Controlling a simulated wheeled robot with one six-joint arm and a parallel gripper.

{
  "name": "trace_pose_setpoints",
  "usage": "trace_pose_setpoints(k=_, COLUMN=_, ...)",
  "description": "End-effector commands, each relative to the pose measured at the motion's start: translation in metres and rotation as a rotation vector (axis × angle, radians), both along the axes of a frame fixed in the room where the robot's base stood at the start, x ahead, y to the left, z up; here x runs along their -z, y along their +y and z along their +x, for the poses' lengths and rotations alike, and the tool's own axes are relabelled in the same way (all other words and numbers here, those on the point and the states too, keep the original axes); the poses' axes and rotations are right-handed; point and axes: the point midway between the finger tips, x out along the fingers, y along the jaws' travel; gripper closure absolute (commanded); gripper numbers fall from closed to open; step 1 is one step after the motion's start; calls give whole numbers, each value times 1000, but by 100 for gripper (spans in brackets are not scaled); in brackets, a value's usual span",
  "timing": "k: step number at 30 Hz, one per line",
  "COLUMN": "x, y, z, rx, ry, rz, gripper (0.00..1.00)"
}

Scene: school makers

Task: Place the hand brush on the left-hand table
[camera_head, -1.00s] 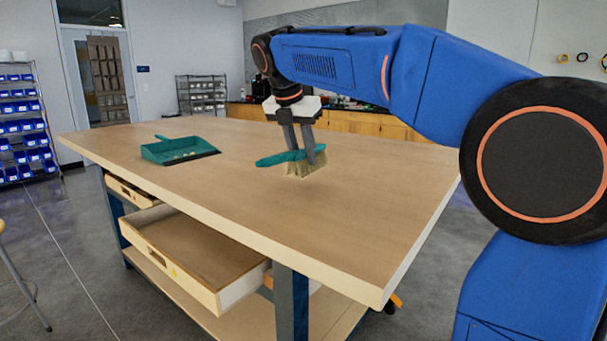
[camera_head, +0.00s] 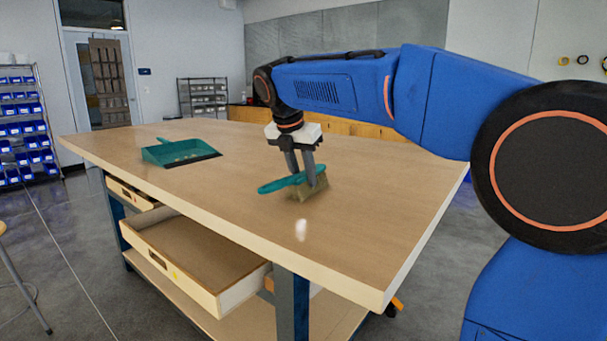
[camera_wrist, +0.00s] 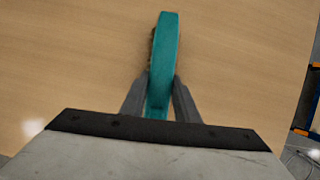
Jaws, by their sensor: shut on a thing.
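The hand brush has a teal handle and pale bristles. In the head view the hand brush (camera_head: 281,184) is at my gripper (camera_head: 304,180), bristles down, at or just above the wooden table top (camera_head: 235,205); I cannot tell whether the bristles touch it. My gripper is shut on the brush. In the wrist view the teal back of the brush (camera_wrist: 164,50) runs between the two grey fingers of my gripper (camera_wrist: 160,90), with a little of the bristles showing at its left edge. Only this one table is clearly in view.
A teal dustpan (camera_head: 180,152) lies on the far left part of the table. An open drawer (camera_head: 190,250) sticks out below the table's front edge. A shelf of blue bins (camera_head: 25,125) stands at the far left. The table's near right part is clear.

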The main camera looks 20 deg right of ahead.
Motion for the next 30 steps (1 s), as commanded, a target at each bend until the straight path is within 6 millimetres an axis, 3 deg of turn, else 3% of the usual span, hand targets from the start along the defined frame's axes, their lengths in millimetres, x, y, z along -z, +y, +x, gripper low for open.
trace_pose_setpoints(k=11, x=9, y=0, z=0, rx=0, ry=4, rz=0, gripper=100)
trace_pose_setpoints(k=12, x=10, y=0, z=0, rx=0, ry=6, rz=0, gripper=63)
trace_pose_setpoints(k=14, x=9, y=0, z=0, rx=0, ry=5, rz=-1, gripper=53)
trace_pose_setpoints(k=24, x=5, y=0, z=0, rx=0, ry=1, rz=0, gripper=53)
trace_pose_setpoints(k=30, x=-17, y=6, z=-4, rx=-1, ry=0, rz=0, gripper=53)
